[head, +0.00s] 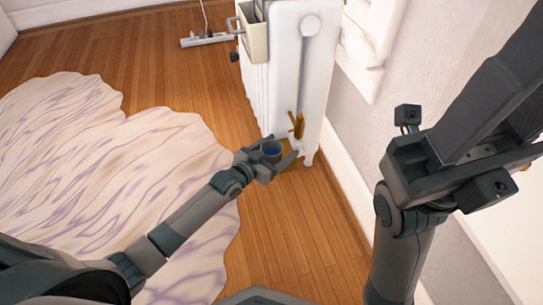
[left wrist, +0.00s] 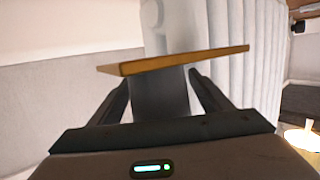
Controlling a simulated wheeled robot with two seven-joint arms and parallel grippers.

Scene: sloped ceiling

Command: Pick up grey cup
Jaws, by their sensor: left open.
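The grey cup, with a blue inside (head: 271,148), stands on a small wooden board (head: 289,166) beside the radiator's foot. My left gripper (head: 281,153) is open, with its fingers around the cup and no visible grip on it. In the left wrist view, which appears upside down, the cup (left wrist: 160,95) is between the two fingers (left wrist: 162,93) against the board (left wrist: 180,61). My right gripper (head: 505,105) is raised at the right of the head view; its fingertips cannot be made out.
A white radiator (head: 284,75) stands just behind the cup, by the wall. A power strip (head: 207,40) lies farther back. A pale rug (head: 90,150) covers the left floor; bare wood floor (head: 300,240) is clear in front.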

